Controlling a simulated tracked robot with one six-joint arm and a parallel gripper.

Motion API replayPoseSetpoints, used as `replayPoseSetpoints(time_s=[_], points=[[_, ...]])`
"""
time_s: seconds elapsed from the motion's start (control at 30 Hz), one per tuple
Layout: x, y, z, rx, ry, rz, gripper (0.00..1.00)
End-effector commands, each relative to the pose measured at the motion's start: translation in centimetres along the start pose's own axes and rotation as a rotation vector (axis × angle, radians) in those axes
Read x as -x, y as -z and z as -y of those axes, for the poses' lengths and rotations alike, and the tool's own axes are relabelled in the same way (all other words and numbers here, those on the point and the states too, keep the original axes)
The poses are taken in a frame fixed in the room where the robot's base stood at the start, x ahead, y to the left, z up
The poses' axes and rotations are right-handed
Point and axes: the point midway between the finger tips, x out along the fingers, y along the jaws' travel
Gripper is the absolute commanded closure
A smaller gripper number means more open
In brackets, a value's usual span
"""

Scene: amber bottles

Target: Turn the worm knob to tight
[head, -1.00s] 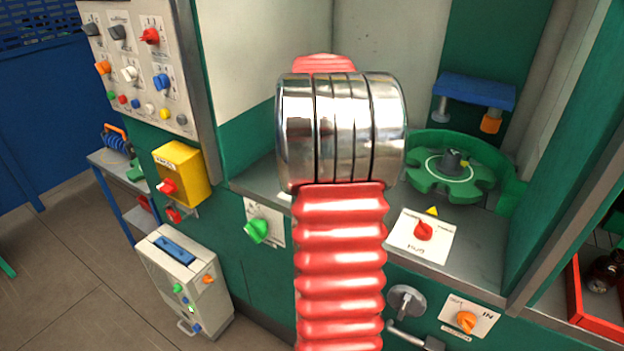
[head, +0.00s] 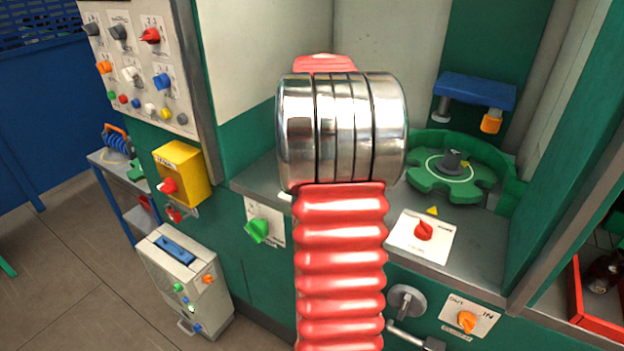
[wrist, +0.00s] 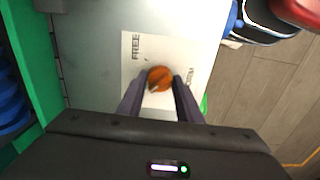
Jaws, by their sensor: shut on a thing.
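An orange round knob (wrist: 159,76) sits on a white label plate (wrist: 133,60) in the wrist view. The word FREE stands at the plate's upper left. A second word at its right edge is too small to read. My gripper (wrist: 161,85) is shut on the orange knob, with one dark finger on each side of it. Which way the knob points is hard to tell. In the head view my arm covers the middle of the scene, and neither this knob nor my gripper shows there.
A green knob (head: 257,230), a red knob (head: 423,230) and another orange knob (head: 467,320) sit on the green machine. A green notched wheel (head: 452,178) stands on its ledge. A yellow box (head: 186,165) and a switch panel (head: 150,65) are at the left.

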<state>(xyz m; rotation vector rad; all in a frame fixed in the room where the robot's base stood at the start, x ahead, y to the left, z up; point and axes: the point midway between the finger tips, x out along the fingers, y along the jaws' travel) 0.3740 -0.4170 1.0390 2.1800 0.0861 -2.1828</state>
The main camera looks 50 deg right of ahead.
Motion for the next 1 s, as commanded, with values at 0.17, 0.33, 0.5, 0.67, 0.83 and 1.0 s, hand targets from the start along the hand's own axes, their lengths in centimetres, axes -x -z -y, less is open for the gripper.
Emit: replayPoseSetpoints(time_s=[0.17, 0.33, 0.5, 0.67, 0.83, 1.0], points=[[-0.27, -0.03, 0.25, 0.029, 0.009, 0.003, 0.90], [-0.27, 0.01, 0.24, 0.033, 0.008, 0.002, 0.90], [-0.27, 0.05, 0.22, 0.032, 0.008, 0.002, 0.90], [-0.22, 0.05, 0.16, 0.031, 0.006, 0.001, 0.58], [-0.12, 0.04, 0.06, 0.030, 0.003, 0.000, 0.50], [-0.07, 0.03, 0.01, 0.030, 0.001, -0.001, 0.50]])
